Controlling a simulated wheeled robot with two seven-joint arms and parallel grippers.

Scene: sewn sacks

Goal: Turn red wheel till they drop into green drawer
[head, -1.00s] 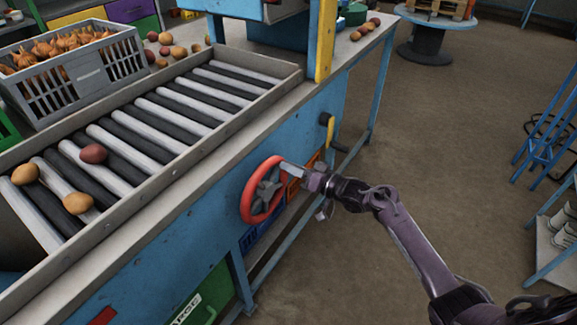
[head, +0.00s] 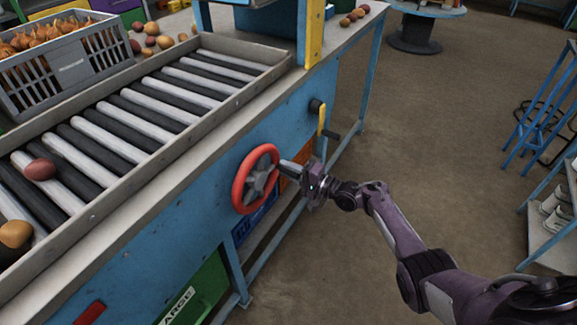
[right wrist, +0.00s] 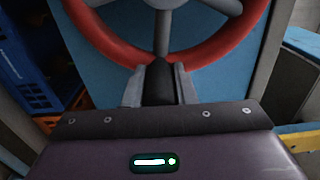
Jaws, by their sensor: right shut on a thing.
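The red wheel (head: 239,190), with grey spokes, is on the blue side of the roller table. My right gripper (head: 284,172) is at its right side. In the right wrist view its two fingers (right wrist: 159,88) are shut on a dark grip at the lower rim of the wheel (right wrist: 218,42). A reddish potato (head: 39,170) and a yellowish one (head: 15,234) lie on the rollers (head: 130,121) at the left. The green drawer (head: 207,284), with a partly hidden label ending in "ARGE", is low under the table. My left gripper is out of view.
A grey crate of onions (head: 72,72) stands behind the rollers, with loose potatoes (head: 150,41) beside it. A lever with a yellow part (head: 321,119) sticks out right of the wheel. Blue stools (head: 540,115) stand at the right. The floor between is clear.

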